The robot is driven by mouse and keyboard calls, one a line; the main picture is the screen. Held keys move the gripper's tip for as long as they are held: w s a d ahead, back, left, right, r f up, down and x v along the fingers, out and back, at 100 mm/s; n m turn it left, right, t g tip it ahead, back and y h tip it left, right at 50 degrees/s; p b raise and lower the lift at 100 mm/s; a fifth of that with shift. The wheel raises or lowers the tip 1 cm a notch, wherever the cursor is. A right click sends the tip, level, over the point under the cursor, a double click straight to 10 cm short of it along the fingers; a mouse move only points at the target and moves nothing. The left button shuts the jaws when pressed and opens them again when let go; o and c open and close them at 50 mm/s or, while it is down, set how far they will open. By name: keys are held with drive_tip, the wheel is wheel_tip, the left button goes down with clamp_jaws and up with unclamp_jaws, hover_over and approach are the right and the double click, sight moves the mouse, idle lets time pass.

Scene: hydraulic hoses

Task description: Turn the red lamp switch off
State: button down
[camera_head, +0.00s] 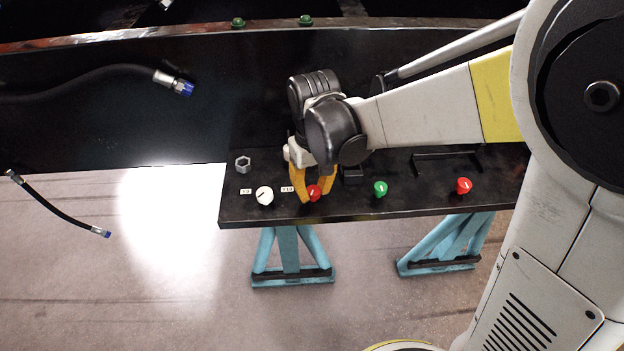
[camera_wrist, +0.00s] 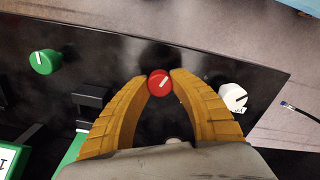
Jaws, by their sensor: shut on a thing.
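A red switch knob (camera_head: 313,193) with a white mark stands on the black panel, between a white knob and a green knob. It also shows in the wrist view (camera_wrist: 160,83), where its white mark is slanted. My gripper (camera_head: 314,197) has yellow fingers, one on each side of this red knob, and is shut on it. The fingertips also show in the wrist view (camera_wrist: 159,80). A second red knob (camera_head: 464,186) stands at the right end of the panel. Which red knob is the lamp switch cannot be told, as the small labels are unreadable.
The white knob (camera_head: 264,196) is close to my gripper's left, and the green knob (camera_head: 380,188) is to its right. A grey hex nut (camera_head: 243,164) lies on the black table (camera_head: 350,212). Hoses with blue ends (camera_head: 182,87) are at the left.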

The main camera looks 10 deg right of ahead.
sight(313, 190)
drive_tip(key=shift+n, duration=2.2)
drive_tip(key=c, duration=1.1)
unclamp_jaws()
drive_tip(key=shift+o, duration=0.2)
wheel_tip(313, 190, up, 12)
